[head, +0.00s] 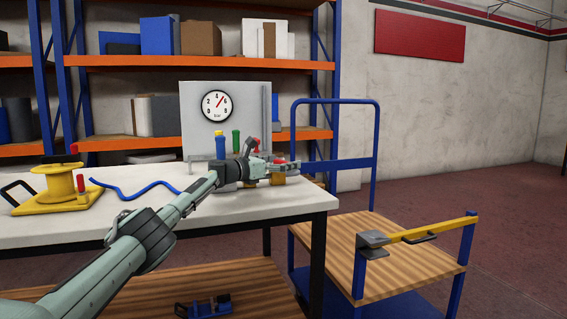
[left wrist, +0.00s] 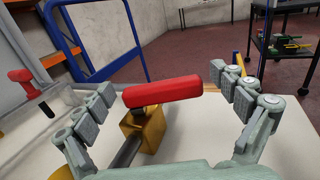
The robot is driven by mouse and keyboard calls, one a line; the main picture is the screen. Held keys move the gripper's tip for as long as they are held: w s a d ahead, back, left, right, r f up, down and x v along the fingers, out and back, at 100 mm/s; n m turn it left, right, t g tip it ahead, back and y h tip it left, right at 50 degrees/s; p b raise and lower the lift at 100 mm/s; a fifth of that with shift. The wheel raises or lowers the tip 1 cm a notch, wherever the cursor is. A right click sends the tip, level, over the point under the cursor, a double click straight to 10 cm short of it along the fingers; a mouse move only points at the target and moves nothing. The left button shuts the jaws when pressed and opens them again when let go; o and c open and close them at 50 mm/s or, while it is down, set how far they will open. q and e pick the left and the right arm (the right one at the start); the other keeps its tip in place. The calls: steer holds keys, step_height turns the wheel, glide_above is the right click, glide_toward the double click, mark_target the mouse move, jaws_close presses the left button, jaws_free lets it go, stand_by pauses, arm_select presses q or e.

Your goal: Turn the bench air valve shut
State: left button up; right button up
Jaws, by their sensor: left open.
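The valve has a red bar handle (left wrist: 163,95) on a brass body (left wrist: 143,134), with a grey pipe (left wrist: 122,155) running into the body. In the left wrist view the handle lies between my spread fingers, pointing across the pipe at an angle. My left gripper (left wrist: 160,101) is open around the handle; I cannot tell whether a finger touches it. In the head view my left gripper (head: 290,167) is over the table's right end and hides most of the valve; some brass (head: 278,179) shows below it. My right gripper is not in view.
A panel (head: 190,120) with a pressure gauge (head: 217,105) stands behind the valve, with blue (head: 220,145) and green (head: 236,140) upright parts. A second red handle (left wrist: 22,76) is left in the wrist view. A yellow reel (head: 60,182) stands left; a blue-railed cart (head: 405,270) stands right.

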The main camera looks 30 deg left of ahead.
mark_target(284, 161)
arm_select(q)
step_height(284, 161, up, 10)
stand_by(0.5)
